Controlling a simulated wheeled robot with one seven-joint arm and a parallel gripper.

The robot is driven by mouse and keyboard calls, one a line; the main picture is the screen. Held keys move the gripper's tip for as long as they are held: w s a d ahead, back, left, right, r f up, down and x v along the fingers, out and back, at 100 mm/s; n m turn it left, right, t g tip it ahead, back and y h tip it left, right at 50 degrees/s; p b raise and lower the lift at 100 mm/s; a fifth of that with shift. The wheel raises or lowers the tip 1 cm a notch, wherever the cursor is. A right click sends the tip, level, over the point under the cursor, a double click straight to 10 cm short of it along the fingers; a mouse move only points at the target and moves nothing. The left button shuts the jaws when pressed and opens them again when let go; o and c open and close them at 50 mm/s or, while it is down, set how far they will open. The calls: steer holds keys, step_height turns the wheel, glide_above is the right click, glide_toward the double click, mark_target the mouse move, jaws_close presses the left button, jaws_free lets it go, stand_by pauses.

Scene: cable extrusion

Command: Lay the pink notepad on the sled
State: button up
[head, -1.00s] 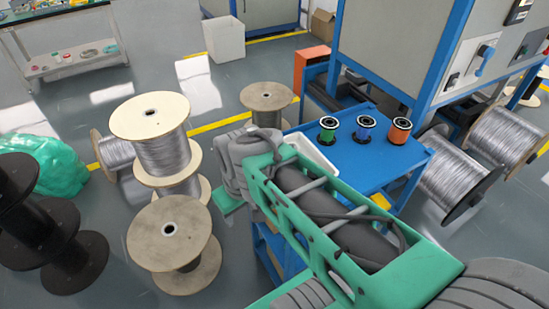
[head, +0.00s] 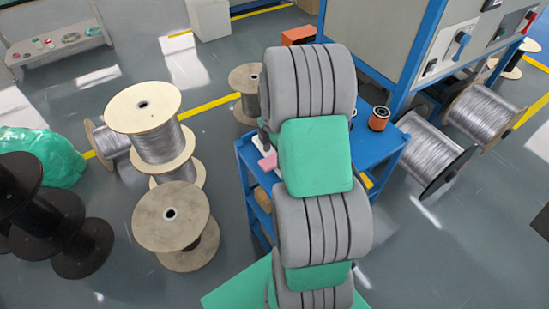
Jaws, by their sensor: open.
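A small pink patch (head: 267,163), which may be part of the pink notepad, shows at the left edge of the blue cart (head: 388,150), just left of my arm. A pale piece, perhaps the white tray, shows beside it. My arm stands across the middle of the head view and hides most of the cart top. My gripper is hidden behind the arm, so its relation to the pink thing cannot be seen. I cannot make out a sled.
An orange spool (head: 379,118) stands on the cart's right part. Wooden wire reels (head: 145,108) and black reels (head: 65,220) stand on the floor at left. Silver wire reels (head: 425,150) and a blue-framed machine (head: 400,45) are at right. A cardboard box sits on the cart's lower shelf (head: 262,200).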

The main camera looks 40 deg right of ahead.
steer(key=shift+f, duration=0.95)
jaws_close()
steer(key=shift+r, duration=0.1)
